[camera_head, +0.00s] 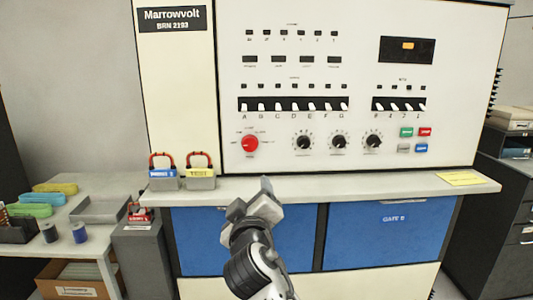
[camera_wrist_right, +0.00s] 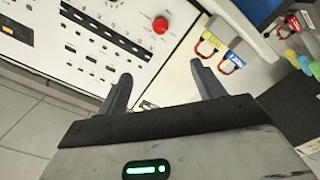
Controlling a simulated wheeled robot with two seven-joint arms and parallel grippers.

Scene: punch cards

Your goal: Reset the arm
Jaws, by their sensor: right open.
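My right gripper (camera_head: 266,190) is in front of the ledge of a large cream control cabinet in the head view, below its panel. In the right wrist view my right gripper (camera_wrist_right: 160,88) has its two dark fingers spread apart with nothing between them. The red knob (camera_head: 250,143) on the panel is above and a little left of the gripper; it also shows beyond the fingers in the right wrist view (camera_wrist_right: 160,25). My left gripper is not in view.
A blue-labelled padlock (camera_head: 163,180) and a yellow-labelled padlock (camera_head: 200,180) stand on the ledge (camera_head: 350,187). A yellow note (camera_head: 460,178) lies at its right end. A side table with coloured bundles and spools (camera_head: 79,233) is at left. Dark cabinets (camera_head: 505,215) stand at right.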

